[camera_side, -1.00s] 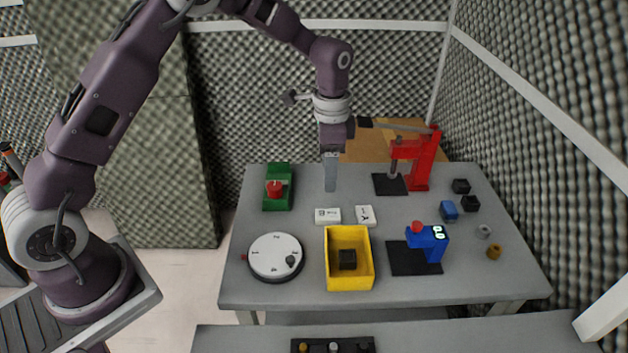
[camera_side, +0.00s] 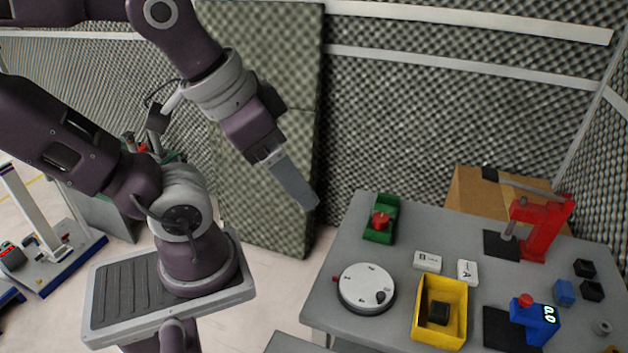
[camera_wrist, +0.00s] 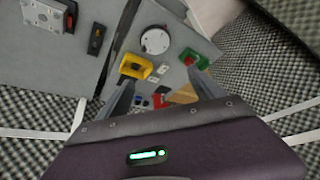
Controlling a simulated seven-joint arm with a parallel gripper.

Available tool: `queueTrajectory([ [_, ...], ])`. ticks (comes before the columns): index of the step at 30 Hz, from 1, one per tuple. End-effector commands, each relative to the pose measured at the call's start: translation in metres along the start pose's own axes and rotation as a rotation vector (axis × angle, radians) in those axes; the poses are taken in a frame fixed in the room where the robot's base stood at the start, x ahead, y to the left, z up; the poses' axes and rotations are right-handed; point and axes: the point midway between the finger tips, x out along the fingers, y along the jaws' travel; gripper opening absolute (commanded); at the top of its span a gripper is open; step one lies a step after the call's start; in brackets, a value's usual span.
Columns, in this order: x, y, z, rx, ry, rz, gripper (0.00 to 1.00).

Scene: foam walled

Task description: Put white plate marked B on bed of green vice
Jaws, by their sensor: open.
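The white plate marked B (camera_side: 427,260) lies flat on the grey table, left of the white plate marked A (camera_side: 467,272). The green vice (camera_side: 381,219), with a red part on it, stands behind and to the left of plate B. No plate shows on it. My gripper (camera_side: 308,202) is in the air left of the table, tilted down to the right, apart from plate and vice. In the wrist view my gripper's fingers (camera_wrist: 160,77) are spread and empty. The vice (camera_wrist: 201,62) and two small white plates show far off there, their letters too small to read.
A white dial (camera_side: 366,288) and a yellow bin (camera_side: 440,337) holding a black block stand in front of the plates. A red press (camera_side: 541,229) and a blue device (camera_side: 536,317) stand to the right. Small blocks lie at the right edge.

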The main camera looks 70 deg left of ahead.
Motion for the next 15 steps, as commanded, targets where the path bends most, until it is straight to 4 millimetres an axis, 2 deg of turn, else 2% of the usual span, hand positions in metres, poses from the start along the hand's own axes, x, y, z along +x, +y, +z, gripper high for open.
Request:
queueTrajectory([
  [11,0.000,0.000,-0.003,0.016,-0.003,-0.001,0.80],
  [14,0.005,-0.001,-0.026,0.168,-0.043,-0.009,0.80],
  [15,0.012,-0.001,-0.043,0.287,-0.072,-0.009,0.80],
])
